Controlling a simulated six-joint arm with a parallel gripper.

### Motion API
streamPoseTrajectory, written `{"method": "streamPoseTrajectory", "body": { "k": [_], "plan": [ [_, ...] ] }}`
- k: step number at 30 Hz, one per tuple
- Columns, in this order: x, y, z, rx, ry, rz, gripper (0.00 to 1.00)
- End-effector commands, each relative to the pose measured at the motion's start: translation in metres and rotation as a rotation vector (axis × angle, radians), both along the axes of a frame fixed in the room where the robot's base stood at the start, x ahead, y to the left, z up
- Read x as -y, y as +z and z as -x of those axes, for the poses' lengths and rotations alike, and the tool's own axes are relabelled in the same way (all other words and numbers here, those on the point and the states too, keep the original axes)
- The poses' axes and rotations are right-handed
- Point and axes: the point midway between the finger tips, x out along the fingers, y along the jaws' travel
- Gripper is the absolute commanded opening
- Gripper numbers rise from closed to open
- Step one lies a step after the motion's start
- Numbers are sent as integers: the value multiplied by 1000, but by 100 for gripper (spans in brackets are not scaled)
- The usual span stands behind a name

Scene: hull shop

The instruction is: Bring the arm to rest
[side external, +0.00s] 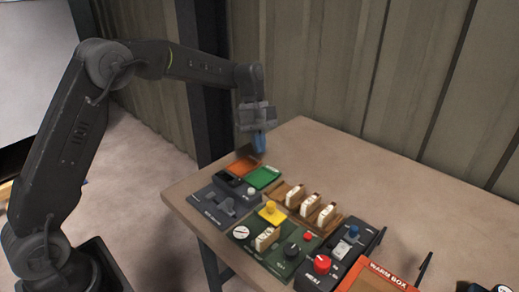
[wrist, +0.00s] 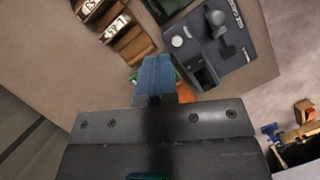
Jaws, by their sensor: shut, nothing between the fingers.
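My gripper (side external: 259,142) is shut and empty, its blue fingertips pointing down. In the side view it hangs above the far left part of the table (side external: 330,150), near the orange pad (side external: 243,166) and the green pad (side external: 263,178). The blue fingertips also show in the wrist view (wrist: 156,76), where they cover much of the two pads. My arm reaches across from the left with its elbow raised.
Below the gripper stands a grey device with a lever (side external: 223,200). A wooden rack (side external: 308,208) holds several white-labelled blocks. A green panel (side external: 275,243) with knobs, a black box with a red knob (side external: 322,264) and the warm box (side external: 375,275) stand nearer. The table's back is clear.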

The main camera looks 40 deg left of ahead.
Motion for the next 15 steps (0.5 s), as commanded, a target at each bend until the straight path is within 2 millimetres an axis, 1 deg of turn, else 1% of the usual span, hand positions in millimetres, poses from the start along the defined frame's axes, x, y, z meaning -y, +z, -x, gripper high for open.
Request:
{"method": "streamPoseTrajectory", "body": {
  "k": [5, 8, 11, 14, 15],
  "plan": [
    [0, 0, 0, 2, -2, 0, 0],
    [1, 8, 6, 22, -22, -7, 0],
    [3, 28, 21, 83, -81, -24, 0],
    [5, 54, 48, 172, -176, -57, 0],
    [5, 64, 60, 210, -220, -71, 0]
  ]
}}
